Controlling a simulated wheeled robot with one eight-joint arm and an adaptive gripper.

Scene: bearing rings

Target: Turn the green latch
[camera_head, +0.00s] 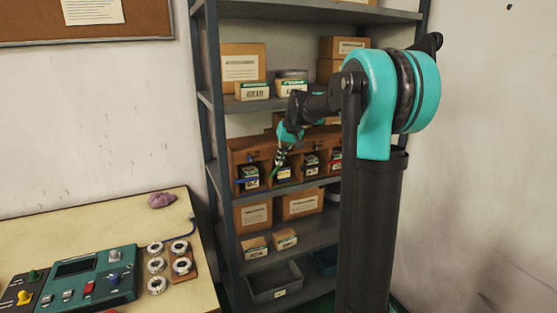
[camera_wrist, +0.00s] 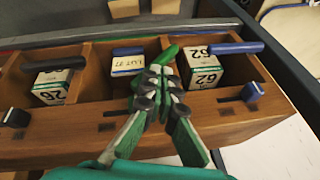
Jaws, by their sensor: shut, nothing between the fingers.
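The green latch (camera_wrist: 168,54) is a slim green bar at the front of the wooden compartment box, lying tilted in the wrist view. My gripper (camera_wrist: 155,75) is shut and empty, its fingertips right at the near end of the latch. I cannot tell whether they touch it. The fingers hide part of the latch and its pivot. In the head view my gripper (camera_head: 280,158) reaches down in front of the wooden box (camera_head: 236,158) on the shelf.
Boxes with labels sit in the compartments, such as one marked 62 (camera_wrist: 203,69). A dark blue bar (camera_wrist: 235,47), a blue bar (camera_wrist: 128,51) and a black bar (camera_wrist: 58,62) lie alongside. A workbench (camera_head: 75,230) with a control panel (camera_head: 95,275) and several metal rings stands at left.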

